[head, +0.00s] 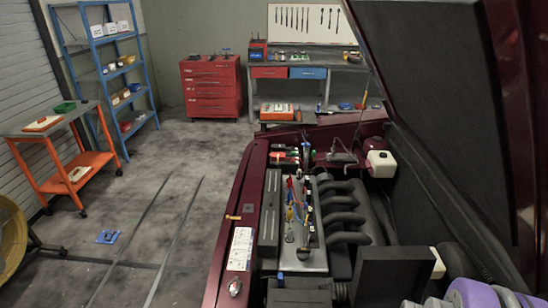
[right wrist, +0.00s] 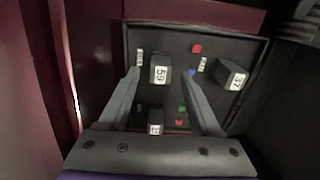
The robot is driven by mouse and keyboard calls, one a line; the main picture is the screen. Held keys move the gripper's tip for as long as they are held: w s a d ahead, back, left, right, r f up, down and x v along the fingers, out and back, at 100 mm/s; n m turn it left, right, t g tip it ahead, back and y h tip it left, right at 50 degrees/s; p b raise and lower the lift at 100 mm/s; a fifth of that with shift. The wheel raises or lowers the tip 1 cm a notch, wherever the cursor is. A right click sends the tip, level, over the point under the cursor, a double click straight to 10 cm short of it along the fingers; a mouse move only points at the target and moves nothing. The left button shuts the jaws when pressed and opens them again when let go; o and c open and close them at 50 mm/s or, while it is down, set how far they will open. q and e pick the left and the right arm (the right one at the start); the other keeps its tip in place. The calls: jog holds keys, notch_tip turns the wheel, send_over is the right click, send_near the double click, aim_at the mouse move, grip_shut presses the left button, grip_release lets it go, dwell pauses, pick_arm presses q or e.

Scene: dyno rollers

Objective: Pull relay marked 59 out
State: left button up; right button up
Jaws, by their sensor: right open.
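In the right wrist view, the relay marked 59 (right wrist: 160,75) is a dark block with a white label on its top face. It sits in the black fuse box (right wrist: 226,43). My right gripper (right wrist: 161,69) is open, with one finger to the left and one to the right of this relay. A gap shows between the relay and each finger. How deep the fingertips reach beside it is hard to tell. A second relay, marked 37 (right wrist: 231,76), stands to the right, outside the fingers. My left gripper is not in view.
A smaller labelled relay (right wrist: 155,128) lies nearer the palm. In the head view, the engine (head: 345,215) fills the bay under the raised hood (head: 440,100).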

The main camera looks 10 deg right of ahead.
notch_tip(320, 180, down, 3)
jog(key=shift+f+b, duration=0.15)
jog(key=shift+b, duration=0.45)
jog(key=shift+f, duration=0.25)
jog(key=shift+s+f+b, duration=0.1)
jog(key=shift+s+b, duration=0.1)
jog(key=shift+b, duration=0.1)
jog(key=shift+w, duration=0.35)
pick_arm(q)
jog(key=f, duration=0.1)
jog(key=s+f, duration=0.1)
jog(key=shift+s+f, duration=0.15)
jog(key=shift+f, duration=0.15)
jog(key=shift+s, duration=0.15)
pick_arm(e)
jog(key=shift+s, duration=0.1)
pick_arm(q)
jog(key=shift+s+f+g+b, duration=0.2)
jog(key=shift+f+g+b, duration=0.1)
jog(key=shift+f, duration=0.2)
pick_arm(e)
grip_shut()
